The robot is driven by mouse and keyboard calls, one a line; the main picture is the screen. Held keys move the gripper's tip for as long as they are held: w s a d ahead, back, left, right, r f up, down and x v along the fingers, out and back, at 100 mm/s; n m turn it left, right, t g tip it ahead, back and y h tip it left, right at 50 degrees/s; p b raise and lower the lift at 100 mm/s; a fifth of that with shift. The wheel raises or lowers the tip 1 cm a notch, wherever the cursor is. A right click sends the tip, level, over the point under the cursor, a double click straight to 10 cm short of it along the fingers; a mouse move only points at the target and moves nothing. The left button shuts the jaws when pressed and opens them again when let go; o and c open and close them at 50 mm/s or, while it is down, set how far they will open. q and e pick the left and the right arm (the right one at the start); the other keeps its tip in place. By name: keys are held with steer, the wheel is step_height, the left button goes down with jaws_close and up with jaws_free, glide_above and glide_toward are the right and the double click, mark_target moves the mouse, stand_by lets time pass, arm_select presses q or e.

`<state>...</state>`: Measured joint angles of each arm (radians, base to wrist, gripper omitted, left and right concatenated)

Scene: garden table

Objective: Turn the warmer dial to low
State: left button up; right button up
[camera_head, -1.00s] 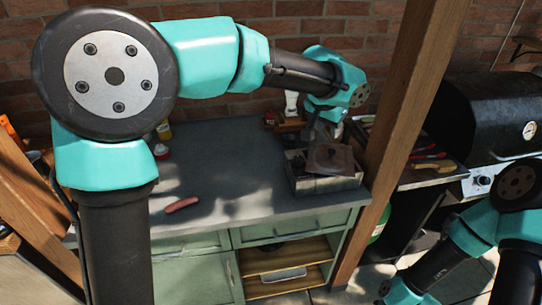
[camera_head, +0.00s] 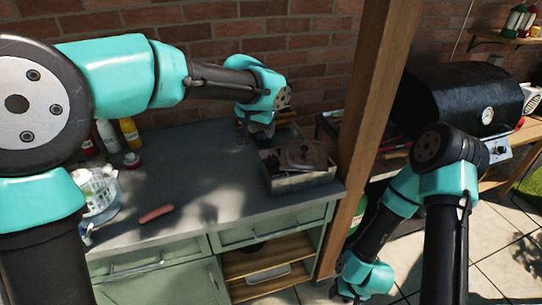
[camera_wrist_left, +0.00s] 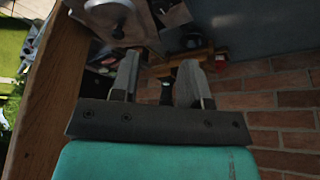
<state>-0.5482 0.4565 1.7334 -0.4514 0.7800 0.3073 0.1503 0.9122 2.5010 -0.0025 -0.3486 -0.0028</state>
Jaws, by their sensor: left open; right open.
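I cannot make out a warmer dial for certain. My left gripper (camera_head: 262,133) is over the back of the grey counter (camera_head: 210,190), behind an open-topped box (camera_head: 300,180) with a brown lid-like piece (camera_head: 306,155); my wrist partly hides it. In the left wrist view my left gripper (camera_wrist_left: 157,78) has its fingers apart, with nothing held. A small wooden piece (camera_wrist_left: 183,60) shows beyond the fingertips, partly hidden by them. My right gripper (camera_head: 348,291) is low at the bottom, right of the counter, small and unclear, away from the counter's things.
A wooden post (camera_head: 367,130) stands between the counter and a black grill (camera_head: 458,92) with a front knob (camera_head: 498,153). A sausage (camera_head: 157,213) lies on the counter. A white basket (camera_head: 98,195) and bottles (camera_head: 130,133) stand at the left. The counter's middle is clear.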

mark_target(272, 156)
arm_select(q)
steer(key=x, duration=1.5)
steer(key=shift+f, duration=0.1)
steer(key=shift+c, duration=0.2)
steer(key=c, duration=0.6)
steer(key=shift+m, duration=0.5)
steer(key=m+h, duration=0.1)
steer(key=m, duration=0.1)
steer(key=m+g, duration=0.1)
steer(key=m, duration=0.2)
steer(key=shift+w+a+h, duration=0.1)
steer(key=shift+h, duration=0.3)
steer(key=m+g, duration=0.1)
steer(key=m, duration=0.1)
steer(key=m+g, duration=0.1)
steer(key=m, duration=0.2)
steer(key=shift+g+h, duration=0.3)
steer(key=shift+h, duration=0.1)
steer(key=shift+m, duration=0.3)
